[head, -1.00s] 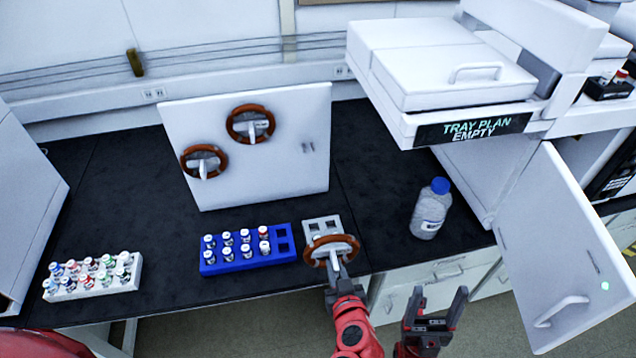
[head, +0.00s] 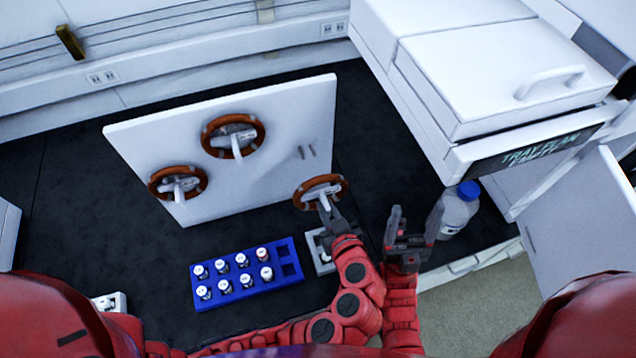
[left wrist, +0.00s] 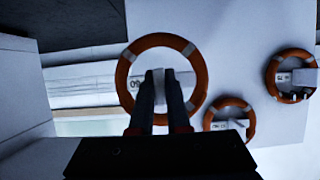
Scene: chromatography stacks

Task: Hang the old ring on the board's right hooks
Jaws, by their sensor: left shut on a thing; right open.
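My left gripper (head: 328,207) is shut on the old ring (head: 298,197), a brown-orange ring with grey bands and a pale grip piece across it. It is held up in front of the white board's lower right part. In the left wrist view the ring (left wrist: 121,80) surrounds the fingertips (left wrist: 160,88). The white board (head: 272,160) has two small right hooks (head: 306,152), bare, above and behind the held ring. Two similar rings hang on the board, an upper one (head: 207,135) and a left one (head: 155,190). My right gripper (head: 412,228) is open and empty, right of the left one.
A blue rack (head: 237,289) with several vials stands in front of the board. A grey holder (head: 322,262) is partly hidden by my left arm. A blue-capped bottle (head: 458,208) and a large white instrument (head: 470,130) stand to the right.

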